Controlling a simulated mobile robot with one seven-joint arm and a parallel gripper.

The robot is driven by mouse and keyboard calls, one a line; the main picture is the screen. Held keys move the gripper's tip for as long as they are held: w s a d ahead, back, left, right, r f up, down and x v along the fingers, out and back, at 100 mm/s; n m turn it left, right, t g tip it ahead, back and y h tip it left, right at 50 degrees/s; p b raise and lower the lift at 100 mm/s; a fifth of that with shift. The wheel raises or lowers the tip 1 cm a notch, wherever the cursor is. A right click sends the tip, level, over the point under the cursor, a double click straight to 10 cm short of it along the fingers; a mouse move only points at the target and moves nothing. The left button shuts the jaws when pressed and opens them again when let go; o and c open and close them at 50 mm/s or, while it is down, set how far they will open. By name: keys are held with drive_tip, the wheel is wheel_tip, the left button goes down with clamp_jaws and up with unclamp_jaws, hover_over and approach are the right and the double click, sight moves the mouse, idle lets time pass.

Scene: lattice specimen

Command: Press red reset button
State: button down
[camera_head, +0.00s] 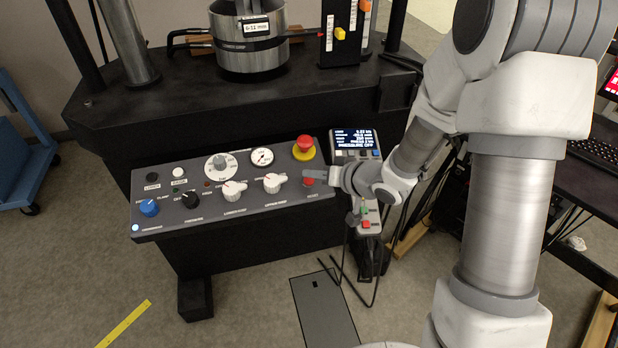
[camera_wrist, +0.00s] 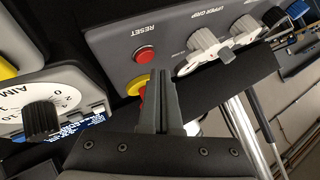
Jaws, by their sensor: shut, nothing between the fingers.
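The red reset button (camera_head: 308,182) is a small round button at the right end of the grey control panel (camera_head: 270,200). In the wrist view the red button (camera_wrist: 145,54) sits beside the printed word RESET. My gripper (camera_head: 309,174) is shut and empty, its fingertips over the panel's right end, very close to the button. In the wrist view my gripper (camera_wrist: 163,74) shows its closed fingers just below and right of the button in the picture. I cannot tell how far the tips are from the panel's surface.
A red mushroom button on a yellow base (camera_head: 304,147) stands close above the reset button. Two white knobs (camera_head: 273,182) (camera_head: 233,189) lie to the left. A small pendant with a lit display (camera_head: 357,141) hangs at right. A black machine table (camera_head: 240,100) is behind.

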sight(314, 195)
drive_tip(key=r+p, duration=0.2)
drive_tip(key=s+r+p, duration=0.1)
drive_tip(key=r+p, duration=0.1)
drive_tip(key=shift+s+d+r, duration=0.1)
drive_tip(key=shift+d+r, duration=0.1)
drive_tip(key=shift+r, duration=0.05)
drive_tip(key=shift+a, duration=0.1)
idle(1.6)
